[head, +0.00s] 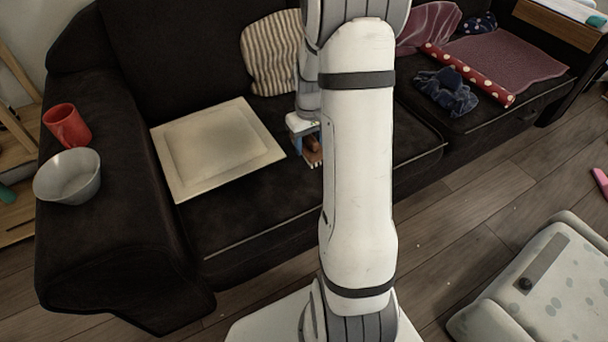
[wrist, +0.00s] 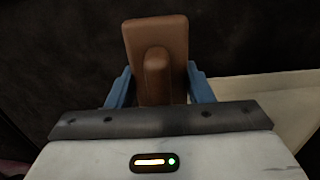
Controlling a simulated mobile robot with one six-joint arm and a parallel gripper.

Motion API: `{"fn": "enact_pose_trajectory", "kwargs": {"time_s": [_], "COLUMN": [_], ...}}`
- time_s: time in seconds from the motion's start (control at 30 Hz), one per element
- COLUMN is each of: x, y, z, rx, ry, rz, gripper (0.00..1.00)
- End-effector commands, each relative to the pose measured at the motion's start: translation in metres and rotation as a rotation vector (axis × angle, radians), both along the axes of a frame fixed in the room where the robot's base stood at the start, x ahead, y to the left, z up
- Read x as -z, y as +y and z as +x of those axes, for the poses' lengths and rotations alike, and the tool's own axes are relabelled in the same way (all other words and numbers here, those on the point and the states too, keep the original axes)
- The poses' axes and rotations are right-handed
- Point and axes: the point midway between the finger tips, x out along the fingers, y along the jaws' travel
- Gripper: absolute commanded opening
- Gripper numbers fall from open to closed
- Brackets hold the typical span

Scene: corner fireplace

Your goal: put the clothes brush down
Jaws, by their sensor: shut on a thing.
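The clothes brush (wrist: 157,55) has a brown wooden body and is held between the blue fingers of my gripper (wrist: 158,90) in the wrist view. In the head view the brush (head: 313,152) shows in part, brown with pale bristles, beside my arm. My gripper (head: 308,145) is shut on it, over the dark sofa seat, just right of the cream square tray (head: 165,157). My own arm hides part of the gripper and brush. I cannot tell whether the brush touches the seat.
A red mug (head: 67,125) and a grey bowl (head: 68,177) stand on the left armrest. A striped cushion (head: 271,55) leans on the backrest. A dotted red roll (head: 468,75) and a crumpled blue cloth (head: 446,92) lie on the right seat. The seat in front of the tray is clear.

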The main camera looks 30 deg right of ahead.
Motion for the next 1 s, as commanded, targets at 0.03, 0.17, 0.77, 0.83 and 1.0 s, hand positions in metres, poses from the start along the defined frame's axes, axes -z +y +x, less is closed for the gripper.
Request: {"fn": "enact_pose_trajectory", "kwargs": {"time_s": [0.03,0.17,0.77,0.83,1.0], "x": [0.012,0.034,0.086,0.086,0.09], "y": [0.0,0.001,0.001,0.001,0.001], "z": [-0.001,0.0,0.0,0.0,0.0], "rx": [0.0,0.0,0.0,0.0,0.0], "ry": [0.003,0.003,0.001,0.001,0.001], "rz": [0.001,0.001,0.0,0.0,0.0], "gripper": [0.29,0.29,0.29,0.29,0.48]}}
